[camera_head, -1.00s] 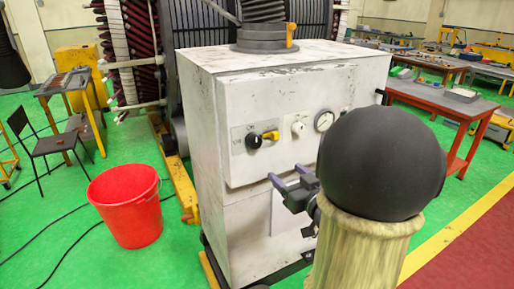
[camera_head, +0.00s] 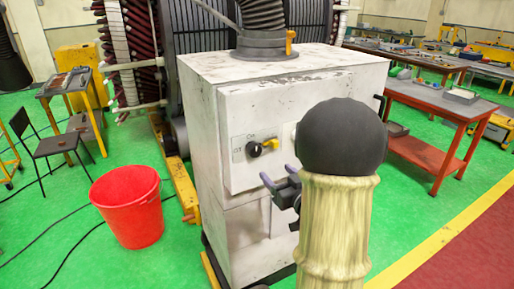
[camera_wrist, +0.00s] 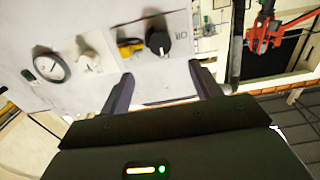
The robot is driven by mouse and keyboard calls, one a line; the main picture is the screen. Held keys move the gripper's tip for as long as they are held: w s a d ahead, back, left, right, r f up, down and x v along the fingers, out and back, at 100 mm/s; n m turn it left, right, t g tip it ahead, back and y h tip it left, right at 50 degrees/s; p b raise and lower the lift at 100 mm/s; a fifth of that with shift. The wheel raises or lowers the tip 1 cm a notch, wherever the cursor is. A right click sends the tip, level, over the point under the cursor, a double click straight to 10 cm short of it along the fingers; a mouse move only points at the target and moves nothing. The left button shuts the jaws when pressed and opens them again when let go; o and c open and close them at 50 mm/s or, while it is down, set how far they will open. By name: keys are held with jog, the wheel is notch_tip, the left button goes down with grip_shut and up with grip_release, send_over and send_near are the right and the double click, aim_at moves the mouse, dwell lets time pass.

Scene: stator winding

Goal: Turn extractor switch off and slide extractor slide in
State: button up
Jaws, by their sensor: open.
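The extractor is a worn white cabinet (camera_head: 225,130) with a hose on top. Its front panel carries the extractor switch, a black rotary knob (camera_head: 254,149) with "Off" and "On" labels beside it; it also shows in the wrist view (camera_wrist: 158,41). A yellow lever (camera_head: 270,143) sits right of the knob. A yellow-orange tab (camera_head: 290,37) at the hose collar may be the extractor slide. My gripper (camera_head: 279,176) is open and empty, below and right of the knob in the head view, apart from the panel. In the wrist view its fingers (camera_wrist: 163,78) point at the panel.
A round gauge (camera_wrist: 50,66) and a white knob (camera_wrist: 90,60) are on the same panel; my arm hides the gauge in the head view. A red bucket (camera_head: 127,205) stands on the green floor at left. A red workbench (camera_head: 420,155) is at right.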

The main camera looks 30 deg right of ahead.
aim_at(256, 153)
jog(key=w+p, duration=0.1)
jog(key=w, duration=0.3)
jog(key=w+p, duration=0.1)
jog(key=w, duration=0.3)
jog(key=w+p, duration=0.1)
jog(key=w, duration=0.3)
jog(key=shift+w+a+p, duration=0.25)
jog(key=shift+w+p, duration=0.05)
jog(key=shift+w, duration=0.1)
jog(key=c, duration=1)
